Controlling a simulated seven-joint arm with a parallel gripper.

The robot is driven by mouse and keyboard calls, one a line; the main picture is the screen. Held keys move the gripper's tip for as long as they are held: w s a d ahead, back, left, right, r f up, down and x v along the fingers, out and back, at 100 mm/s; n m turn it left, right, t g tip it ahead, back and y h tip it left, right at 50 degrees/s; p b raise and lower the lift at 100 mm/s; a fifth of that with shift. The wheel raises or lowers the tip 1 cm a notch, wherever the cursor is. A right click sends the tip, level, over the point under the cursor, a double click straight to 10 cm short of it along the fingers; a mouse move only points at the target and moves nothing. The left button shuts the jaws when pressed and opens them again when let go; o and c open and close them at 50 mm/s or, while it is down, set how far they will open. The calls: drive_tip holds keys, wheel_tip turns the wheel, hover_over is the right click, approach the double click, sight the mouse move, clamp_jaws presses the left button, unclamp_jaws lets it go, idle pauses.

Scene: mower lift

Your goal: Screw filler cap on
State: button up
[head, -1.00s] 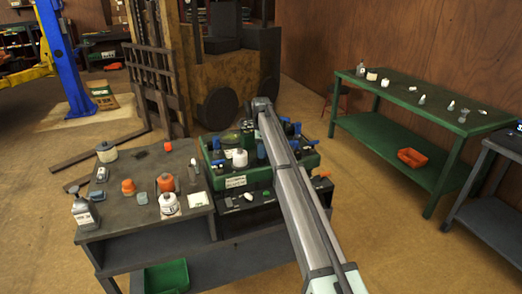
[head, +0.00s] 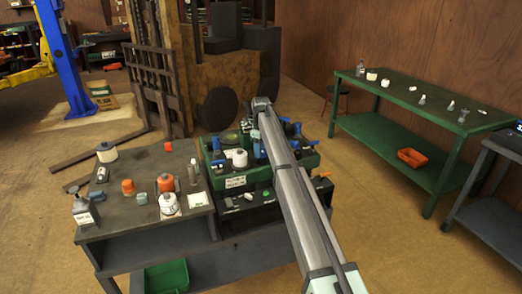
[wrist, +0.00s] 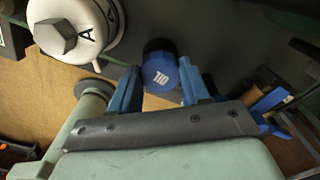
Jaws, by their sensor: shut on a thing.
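My gripper (wrist: 160,72) is shut on a blue cap marked OIL (wrist: 162,78), with one blue finger on each side of it. A black round part (wrist: 158,46) shows just beyond the cap; I cannot tell whether it belongs to the cap or is a filler neck, nor whether the cap is seated on anything. In the head view my arm reaches over the green unit (head: 262,174) on the bench, and the gripper's grip there is too small and covered to make out.
A white canister marked A (wrist: 82,28) stands close to the gripper in the wrist view. The dark bench (head: 128,218) holds several bottles and orange-capped containers. A green table (head: 395,90) with small parts stands at the right. Open floor lies between them.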

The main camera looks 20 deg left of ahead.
drive_tip(key=m, duration=0.5)
drive_tip(key=shift+w+m, duration=0.1)
drive_tip(key=shift+m, duration=0.7)
clamp_jaws()
drive_tip(key=o, duration=1.2)
unclamp_jaws()
drive_tip(key=shift+c, duration=0.2)
drive_tip(key=shift+r, duration=0.1)
drive_tip(key=shift+r, duration=3.9)
